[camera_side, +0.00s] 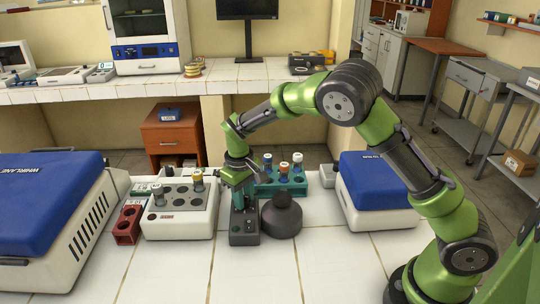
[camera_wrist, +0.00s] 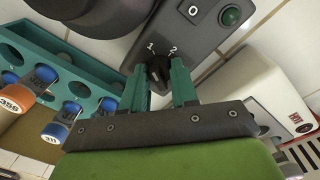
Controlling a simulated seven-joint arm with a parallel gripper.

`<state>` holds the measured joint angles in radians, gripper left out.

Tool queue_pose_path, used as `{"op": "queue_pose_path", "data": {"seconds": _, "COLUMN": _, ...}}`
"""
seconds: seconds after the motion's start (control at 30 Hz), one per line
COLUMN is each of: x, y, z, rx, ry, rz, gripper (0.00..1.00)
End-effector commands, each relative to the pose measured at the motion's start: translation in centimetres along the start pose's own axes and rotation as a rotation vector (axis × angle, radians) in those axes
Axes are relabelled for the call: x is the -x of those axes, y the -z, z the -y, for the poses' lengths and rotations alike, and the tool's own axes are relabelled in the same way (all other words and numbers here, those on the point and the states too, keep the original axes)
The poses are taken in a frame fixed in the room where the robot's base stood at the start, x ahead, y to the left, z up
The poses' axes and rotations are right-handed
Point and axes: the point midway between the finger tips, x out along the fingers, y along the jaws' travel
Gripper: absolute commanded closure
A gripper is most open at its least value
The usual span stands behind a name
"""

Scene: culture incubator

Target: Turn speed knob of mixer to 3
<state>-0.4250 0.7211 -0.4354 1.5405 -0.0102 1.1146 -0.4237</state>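The mixer is a dark grey unit with a narrow control box (camera_side: 244,239) and a round dark body (camera_side: 282,222) beside it. In the wrist view its panel (camera_wrist: 205,50) shows a black speed knob (camera_wrist: 158,70), the marks 1 and 2 near the knob, a 0 and a round green button. A mark 3 is not visible. My gripper (camera_wrist: 159,72) points down at the panel, its two teal fingers on either side of the knob and seemingly touching it. In the side view my gripper (camera_side: 243,205) stands over the control box and hides the knob.
A teal rack (camera_side: 268,190) with capped tubes stands right behind the mixer. A white heating block (camera_side: 180,222) and a red rack (camera_side: 128,222) are to the left. Blue-lidded machines stand at far left (camera_side: 45,200) and right (camera_side: 375,185). The front tiles are clear.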

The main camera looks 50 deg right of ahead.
Motion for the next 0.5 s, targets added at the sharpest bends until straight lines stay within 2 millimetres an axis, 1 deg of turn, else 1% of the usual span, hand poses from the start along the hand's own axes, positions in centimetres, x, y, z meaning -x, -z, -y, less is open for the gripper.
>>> {"op": "queue_pose_path", "data": {"seconds": 0.03, "x": 0.03, "y": 0.01, "z": -0.01, "rx": 0.0, "ry": 0.0, "rz": 0.0, "gripper": 0.87}}
{"op": "queue_pose_path", "data": {"seconds": 0.1, "x": 0.03, "y": 0.01, "z": -0.01, "rx": 0.0, "ry": 0.0, "rz": 0.0, "gripper": 0.98}}
{"op": "queue_pose_path", "data": {"seconds": 0.13, "x": 0.04, "y": 0.01, "z": -0.01, "rx": 0.0, "ry": 0.0, "rz": 0.0, "gripper": 1.0}}
{"op": "queue_pose_path", "data": {"seconds": 0.37, "x": 0.06, "y": 0.02, "z": -0.01, "rx": -0.019, "ry": 0.0, "rz": 0.0, "gripper": 1.0}}
{"op": "queue_pose_path", "data": {"seconds": 0.5, "x": 0.07, "y": 0.03, "z": -0.02, "rx": -0.068, "ry": 0.0, "rz": 0.002, "gripper": 1.0}}
